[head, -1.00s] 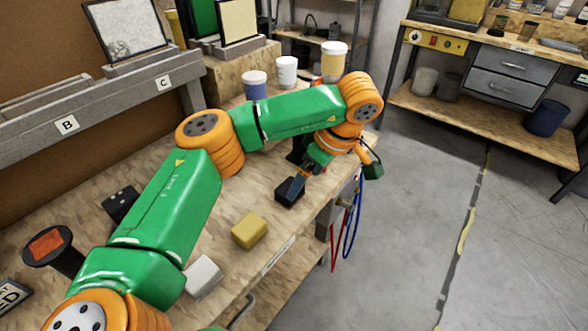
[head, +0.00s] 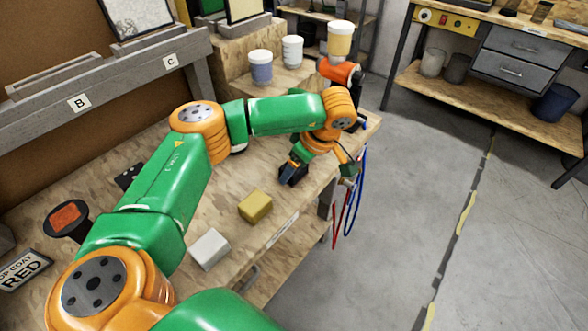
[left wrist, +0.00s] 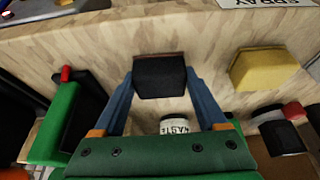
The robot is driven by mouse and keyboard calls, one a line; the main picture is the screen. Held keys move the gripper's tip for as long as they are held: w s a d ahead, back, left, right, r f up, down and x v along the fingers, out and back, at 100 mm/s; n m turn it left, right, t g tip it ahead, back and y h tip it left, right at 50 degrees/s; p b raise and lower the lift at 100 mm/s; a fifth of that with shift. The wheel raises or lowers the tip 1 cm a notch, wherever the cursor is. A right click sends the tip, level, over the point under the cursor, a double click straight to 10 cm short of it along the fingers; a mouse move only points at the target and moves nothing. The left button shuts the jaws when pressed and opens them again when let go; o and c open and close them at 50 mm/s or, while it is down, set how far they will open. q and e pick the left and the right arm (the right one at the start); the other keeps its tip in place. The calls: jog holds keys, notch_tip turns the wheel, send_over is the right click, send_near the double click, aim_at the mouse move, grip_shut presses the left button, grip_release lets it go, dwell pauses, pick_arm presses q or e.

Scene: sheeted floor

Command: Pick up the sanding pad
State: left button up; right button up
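The sanding pad is a dark block (head: 292,174) with a thin brown edge, on the bench near its front right edge. In the left wrist view the pad (left wrist: 159,78) sits between the two blue fingertips. My left gripper (head: 296,164) reaches down over the pad, with a finger on each side (left wrist: 160,85). Almost no gap shows between fingers and pad, and I cannot tell if they press on it. I see no clear lift off the bench. My right gripper is not in view.
A yellow block (head: 255,205) and a white block (head: 209,249) lie along the bench front. Paint cups (head: 261,67) stand at the back. An orange-bodied tool (head: 339,72) is behind my left wrist. Red and blue hoses (head: 352,214) hang off the right edge.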

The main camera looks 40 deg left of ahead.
pick_arm(q)
jog(key=shift+w, duration=0.1)
jog(key=shift+c, duration=1)
jog(key=shift+r, duration=0.3)
jog(key=s+d+r, duration=0.9)
jog(key=d+r, duration=0.1)
jog(key=r, duration=0.2)
jog(key=shift+s+d+r, duration=0.15)
jog(key=shift+d, duration=0.05)
